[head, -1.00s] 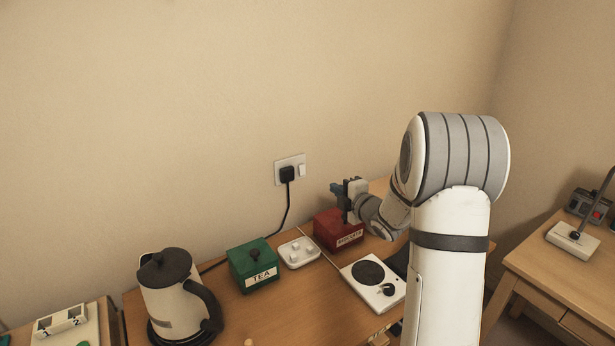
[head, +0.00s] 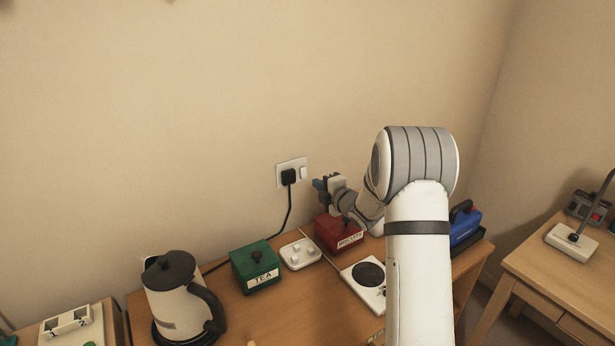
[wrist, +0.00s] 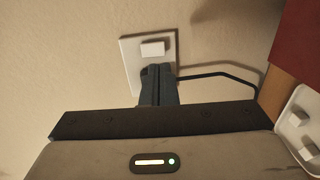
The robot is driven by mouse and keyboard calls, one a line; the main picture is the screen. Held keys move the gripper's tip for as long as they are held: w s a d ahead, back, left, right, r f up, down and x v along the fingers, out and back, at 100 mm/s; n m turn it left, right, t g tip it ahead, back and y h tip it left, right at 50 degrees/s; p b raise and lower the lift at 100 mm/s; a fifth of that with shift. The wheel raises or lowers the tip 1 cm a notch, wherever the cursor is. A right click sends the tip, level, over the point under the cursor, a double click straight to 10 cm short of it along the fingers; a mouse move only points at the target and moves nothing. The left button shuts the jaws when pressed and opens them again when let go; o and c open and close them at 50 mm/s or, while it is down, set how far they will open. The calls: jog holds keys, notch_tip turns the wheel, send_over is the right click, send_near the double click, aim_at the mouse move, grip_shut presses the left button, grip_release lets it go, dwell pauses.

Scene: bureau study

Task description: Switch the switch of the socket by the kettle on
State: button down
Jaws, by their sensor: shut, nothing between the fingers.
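The wall socket (head: 281,166) is a white plate with a black plug (head: 289,176) in it and a white rocker switch (head: 303,173) at its right side. The plug's cord hangs down toward the table. My gripper (head: 318,184) is shut and empty, just right of the socket and slightly lower, apart from the switch in the head view. In the wrist view the closed fingers (wrist: 157,85) overlap the lower part of the socket plate (wrist: 131,59), and the switch (wrist: 153,48) shows beyond them. The plug is mostly hidden behind the fingers there. The kettle (head: 175,300) stands at the left.
On the table are a green TEA box (head: 255,268), a white block with knobs (head: 300,254), a red box (head: 333,236) under my gripper and a white hotplate (head: 358,283). A blue case (head: 466,227) stands at right. The wall around the socket is clear.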

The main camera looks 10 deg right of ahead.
aim_at(304, 176)
jog(key=p+x, duration=0.1)
jog(key=x, duration=0.4)
jog(key=shift+w+a, duration=0.15)
jog(key=shift+w, duration=0.1)
jog(key=shift+f, duration=0.1)
